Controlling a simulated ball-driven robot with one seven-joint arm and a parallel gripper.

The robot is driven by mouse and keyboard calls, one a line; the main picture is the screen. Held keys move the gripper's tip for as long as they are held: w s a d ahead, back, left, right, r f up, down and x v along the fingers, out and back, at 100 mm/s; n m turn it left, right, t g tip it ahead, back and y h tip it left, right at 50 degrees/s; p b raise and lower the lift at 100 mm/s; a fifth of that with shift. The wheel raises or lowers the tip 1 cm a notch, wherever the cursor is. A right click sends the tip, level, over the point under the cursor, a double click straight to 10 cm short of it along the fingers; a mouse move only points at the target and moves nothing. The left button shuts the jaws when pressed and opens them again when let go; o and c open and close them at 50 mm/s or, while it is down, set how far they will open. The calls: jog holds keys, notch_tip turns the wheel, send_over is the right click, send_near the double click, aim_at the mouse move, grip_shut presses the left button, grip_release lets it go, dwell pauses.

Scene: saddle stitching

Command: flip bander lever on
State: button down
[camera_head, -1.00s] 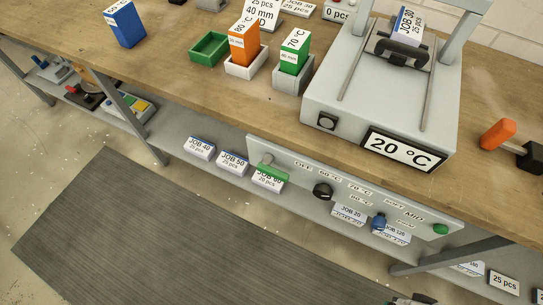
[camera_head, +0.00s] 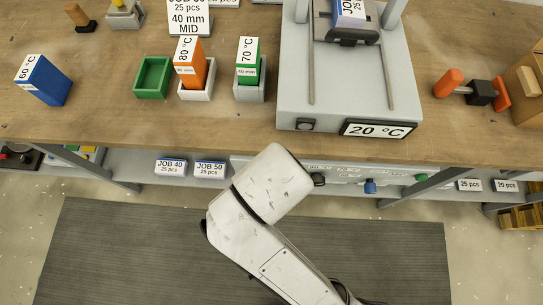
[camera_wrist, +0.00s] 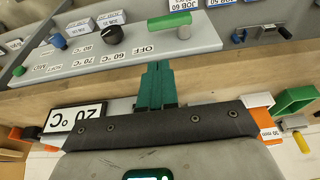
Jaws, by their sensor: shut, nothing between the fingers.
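The bander's control panel (camera_wrist: 110,55) shows in the wrist view, with a green lever handle (camera_wrist: 170,21) near its edge and the label OFF beside a black knob (camera_wrist: 112,34). My gripper (camera_wrist: 155,66) has its teal fingers together and empty. Its tips are over the panel edge near the OFF label, apart from the green handle in the picture. In the head view my arm covers the lever and the gripper; only the right part of the panel (camera_head: 345,174) shows. The bander (camera_head: 350,96) stands on the bench with a 20 °C display (camera_head: 378,129).
A blue knob (camera_wrist: 58,41) is also on the panel. Job cards (camera_head: 171,168) lie on the shelf below. A green tray (camera_head: 153,77) and boxes of bands stand left on the bench (camera_head: 230,130); an orange-handled tool (camera_head: 448,83) lies right. A grey mat (camera_head: 110,250) covers the floor.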

jog(key=s+x, duration=0.1)
jog(key=x, duration=1.3)
jog(key=shift+f, duration=0.15)
jog(key=shift+s, duration=0.15)
jog(key=shift+d+f+y, duration=0.15)
jog(key=shift+y, duration=0.25)
